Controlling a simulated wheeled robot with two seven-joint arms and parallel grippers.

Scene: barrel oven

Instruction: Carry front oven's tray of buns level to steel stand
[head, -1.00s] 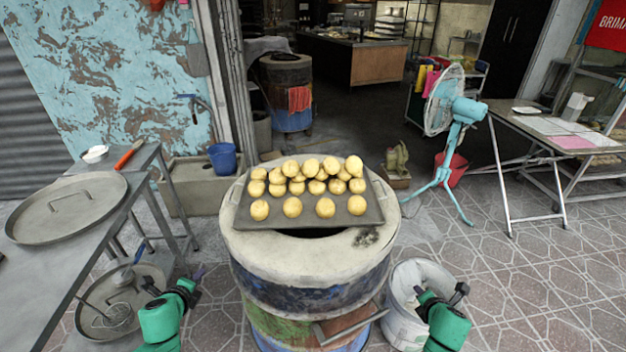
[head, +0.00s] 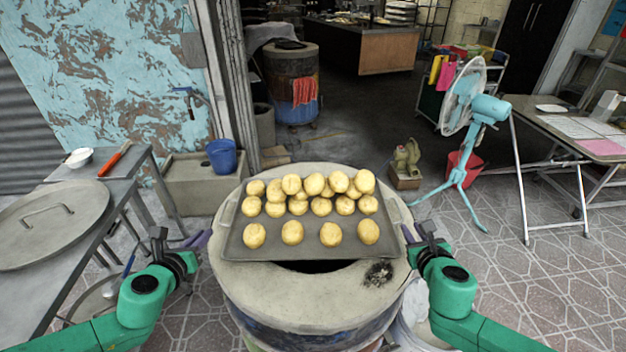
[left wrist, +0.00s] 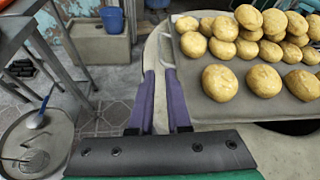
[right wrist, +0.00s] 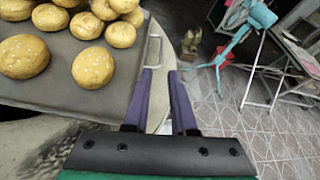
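The dark tray (head: 275,246) of round golden buns (head: 321,207) rests on the pale rim of the front barrel oven (head: 312,304), over its dark opening. My left gripper (head: 184,240) is open and empty, just left of the tray. The left wrist view shows its purple fingers (left wrist: 161,72) apart, pointing at a handle on the tray's left edge. My right gripper (head: 418,233) is open and empty, just right of the tray. In the right wrist view its fingers (right wrist: 160,72) point at the tray's right handle (right wrist: 152,54). A grey metal stand (head: 85,240) is at the left.
A round lid (head: 45,232) covers much of the metal stand's top; a bowl (head: 78,158) and a red-handled tool (head: 115,158) lie behind it. A blue bucket (head: 222,157) stands behind left. A turquoise fan (head: 470,120) and a folding table (head: 575,135) stand right. Tiled floor is open at right.

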